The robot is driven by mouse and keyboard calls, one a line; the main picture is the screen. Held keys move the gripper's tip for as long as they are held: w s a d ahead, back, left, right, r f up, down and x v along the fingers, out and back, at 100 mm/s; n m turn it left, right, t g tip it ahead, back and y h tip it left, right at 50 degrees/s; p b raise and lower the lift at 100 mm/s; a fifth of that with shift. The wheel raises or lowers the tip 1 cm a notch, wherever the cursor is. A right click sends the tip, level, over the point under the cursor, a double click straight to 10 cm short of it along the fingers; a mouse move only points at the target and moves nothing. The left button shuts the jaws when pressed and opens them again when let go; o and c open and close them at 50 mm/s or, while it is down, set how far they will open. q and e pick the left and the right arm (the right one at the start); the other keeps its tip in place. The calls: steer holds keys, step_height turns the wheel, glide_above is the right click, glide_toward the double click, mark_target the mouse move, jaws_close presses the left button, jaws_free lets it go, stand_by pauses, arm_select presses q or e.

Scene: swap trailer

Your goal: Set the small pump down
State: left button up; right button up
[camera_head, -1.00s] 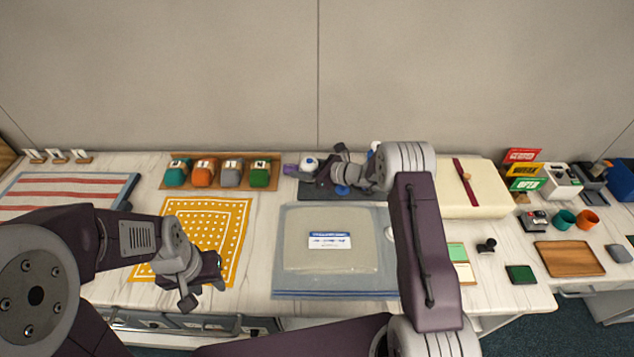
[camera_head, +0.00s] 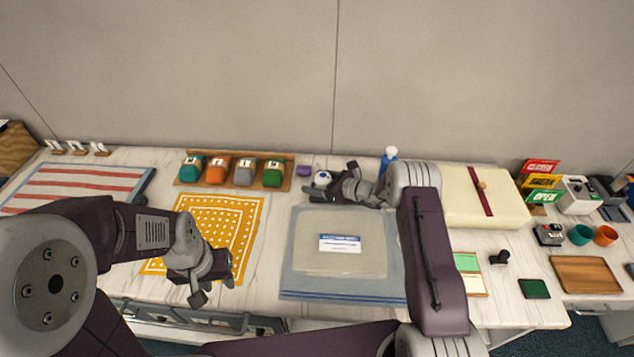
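A blue bottle with a white top (camera_head: 389,158) stands at the back of the table, partly behind my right wrist; it may be the small pump, but I cannot be sure. A small white round item with blue (camera_head: 322,178) sits just left of my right gripper (camera_head: 338,182). That gripper reaches left low over a dark mat, fingers spread apart; nothing shows clearly between them, though the wrist hides part of the mat. My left gripper (camera_head: 214,291) hangs over the front edge of the yellow dotted cloth (camera_head: 185,262), fingers apart and empty.
A purple block (camera_head: 303,171) and a wooden rack (camera_head: 180,183) of coloured pouches stand left of the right gripper. A blue-grey towel (camera_head: 300,288) with a clear labelled pack lies in front. A cream box (camera_head: 510,207) stands right. Bare tabletop shows between cloth and towel.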

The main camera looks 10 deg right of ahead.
steer(key=shift+r+p, duration=0.3)
steer(key=b+v, duration=0.1)
steer(key=v, duration=1.1)
steer(key=shift+s+f, duration=0.1)
steer(key=shift+a, duration=0.1)
